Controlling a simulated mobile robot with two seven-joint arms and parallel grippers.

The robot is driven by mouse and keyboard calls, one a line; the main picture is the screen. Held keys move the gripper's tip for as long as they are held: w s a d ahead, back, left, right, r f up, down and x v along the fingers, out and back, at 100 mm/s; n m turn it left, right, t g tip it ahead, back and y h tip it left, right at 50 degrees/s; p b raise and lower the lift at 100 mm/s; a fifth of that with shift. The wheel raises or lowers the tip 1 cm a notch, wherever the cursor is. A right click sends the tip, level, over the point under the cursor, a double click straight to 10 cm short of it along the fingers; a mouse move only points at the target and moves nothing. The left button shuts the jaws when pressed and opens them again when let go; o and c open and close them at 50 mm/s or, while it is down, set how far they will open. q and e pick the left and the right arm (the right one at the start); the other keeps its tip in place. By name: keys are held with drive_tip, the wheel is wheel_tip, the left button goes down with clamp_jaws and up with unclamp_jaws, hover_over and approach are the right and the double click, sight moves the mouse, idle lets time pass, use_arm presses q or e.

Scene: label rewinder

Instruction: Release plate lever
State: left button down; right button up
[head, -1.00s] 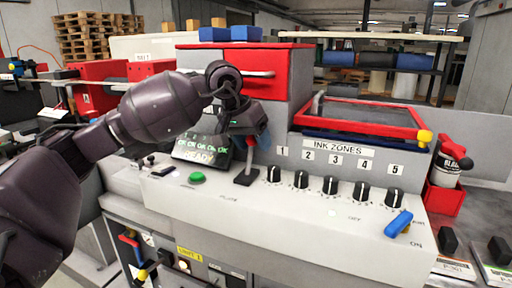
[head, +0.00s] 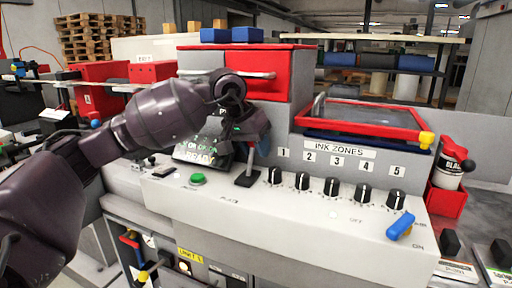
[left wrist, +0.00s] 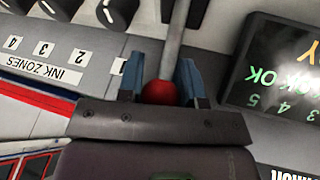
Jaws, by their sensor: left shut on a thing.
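The plate lever (head: 250,163) is a thin grey rod rising from a black base on the console's sloped top, by the faint printed plate label. Its red ball knob (left wrist: 160,93) shows in the left wrist view, with the rod running up from it. My left gripper (head: 258,146) is at the lever's upper end. In the left wrist view its blue fingertips (left wrist: 160,80) stand on both sides of the red knob, shut on it. In the head view the hand hides the knob. My right gripper is in neither view.
A green button (head: 198,179) and a dark display (head: 199,151) with green text lie left of the lever. Several black ink zone knobs (head: 303,181) line up on its right. A red-framed cover (head: 370,118) and a blue switch (head: 400,227) are farther right.

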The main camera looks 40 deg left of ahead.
sight(251, 167)
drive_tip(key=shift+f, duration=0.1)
use_arm(q)
drive_tip(key=shift+s+d+r+t+b, duration=0.1)
drive_tip(key=shift+s+t+b, duration=0.3)
drive_tip(key=shift+t, duration=0.3)
drive_tip(key=shift+s+d+r+t+y, duration=0.15)
drive_tip(key=shift+s+t+y, duration=0.15)
drive_tip(key=shift+s+t, duration=0.35)
drive_tip(key=shift+s+r, duration=0.1)
drive_tip(key=shift+r, duration=0.05)
drive_tip(key=shift+s+d, duration=0.15)
drive_tip(key=shift+s, duration=0.25)
drive_tip(key=shift+s+d+r, duration=0.1)
drive_tip(key=shift+s, duration=0.45)
drive_tip(key=shift+s+d, duration=0.1)
drive_tip(key=shift+s, duration=0.3)
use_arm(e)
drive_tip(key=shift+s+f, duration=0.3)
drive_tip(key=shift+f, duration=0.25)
